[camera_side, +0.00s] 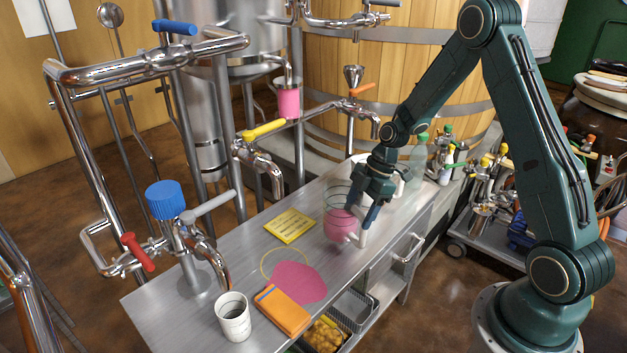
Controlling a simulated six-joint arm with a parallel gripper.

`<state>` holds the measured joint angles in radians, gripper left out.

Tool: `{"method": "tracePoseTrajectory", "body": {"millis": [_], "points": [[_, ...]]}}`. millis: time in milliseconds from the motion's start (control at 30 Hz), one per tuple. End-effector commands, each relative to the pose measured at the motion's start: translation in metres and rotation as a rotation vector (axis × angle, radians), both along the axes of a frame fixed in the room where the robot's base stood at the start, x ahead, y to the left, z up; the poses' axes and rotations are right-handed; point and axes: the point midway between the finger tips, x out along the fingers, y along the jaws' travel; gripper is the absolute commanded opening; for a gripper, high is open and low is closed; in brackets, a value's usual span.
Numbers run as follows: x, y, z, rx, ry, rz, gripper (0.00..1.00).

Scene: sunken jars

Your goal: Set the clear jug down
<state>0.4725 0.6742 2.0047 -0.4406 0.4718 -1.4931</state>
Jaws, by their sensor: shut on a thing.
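The clear jug (340,224) holds pink liquid in its lower part and looks roughly upright over the steel bench (210,290). A pale handle (362,238) shows at its right side. My gripper (361,212) is at the jug's right side and shut on it. The fingers partly hide the jug's side, so the exact grip is unclear. I cannot tell whether the jug's base touches the bench. A thin yellow ring (264,262) is on the bench to the jug's left, partly overlapped by a flat pink patch (300,284).
Bottles (446,165) stand at the far right end.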

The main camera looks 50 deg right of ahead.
Motion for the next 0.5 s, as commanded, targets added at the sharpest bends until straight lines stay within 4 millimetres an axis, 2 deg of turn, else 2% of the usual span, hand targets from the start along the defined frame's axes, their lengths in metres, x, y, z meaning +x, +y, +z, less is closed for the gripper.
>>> {"method": "tracePoseTrajectory", "body": {"millis": [500], "points": [[0.0014, -0.0008, 0.0045, 0.0, -0.005, -0.001, 0.03]]}}
